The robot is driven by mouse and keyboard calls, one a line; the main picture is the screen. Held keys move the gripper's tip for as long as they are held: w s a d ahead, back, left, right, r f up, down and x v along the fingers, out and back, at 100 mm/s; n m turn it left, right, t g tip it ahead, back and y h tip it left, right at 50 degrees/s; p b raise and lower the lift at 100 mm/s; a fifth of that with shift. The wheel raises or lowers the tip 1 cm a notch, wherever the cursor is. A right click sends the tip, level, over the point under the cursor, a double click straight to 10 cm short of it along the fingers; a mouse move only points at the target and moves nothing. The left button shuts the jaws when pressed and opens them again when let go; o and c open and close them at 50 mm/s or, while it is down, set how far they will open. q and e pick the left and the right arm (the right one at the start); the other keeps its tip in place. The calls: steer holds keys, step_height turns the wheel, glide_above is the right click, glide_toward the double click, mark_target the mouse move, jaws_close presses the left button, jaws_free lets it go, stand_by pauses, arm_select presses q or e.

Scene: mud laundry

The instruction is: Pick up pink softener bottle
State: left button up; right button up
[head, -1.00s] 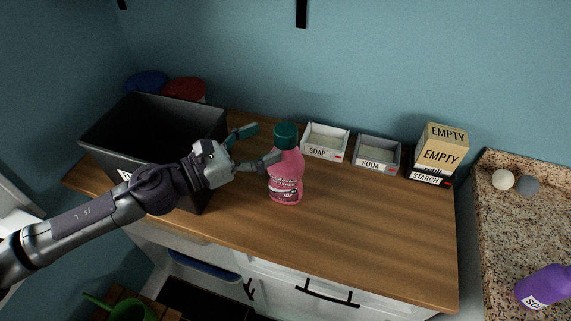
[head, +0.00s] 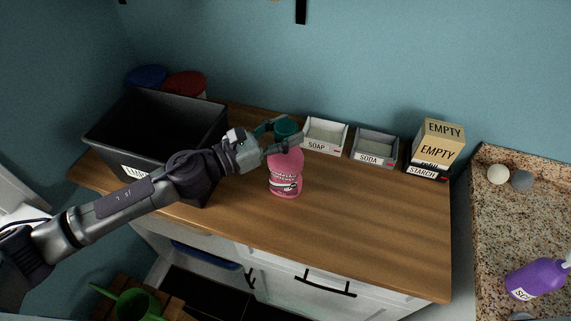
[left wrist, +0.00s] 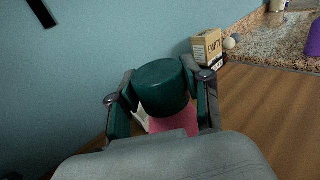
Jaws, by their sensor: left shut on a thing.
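The pink softener bottle (head: 285,178) stands upright on the wooden counter (head: 340,225), with a dark green cap (head: 286,128). My left gripper (head: 284,134) reaches in from the left and is shut around the bottle's upper part, at the cap and neck. In the left wrist view the green cap (left wrist: 162,88) sits between the two fingers (left wrist: 163,103), with some pink of the bottle (left wrist: 176,122) below it. The bottle's base appears to rest on the counter. My right gripper is not in view.
A black bin (head: 205,150) stands left of the bottle under my arm. SOAP (head: 316,146) and SODA (head: 368,159) trays and stacked EMPTY boxes (head: 437,155) line the wall to the right. The counter front right is clear.

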arm_select(q)
steer(key=shift+c, duration=1.4)
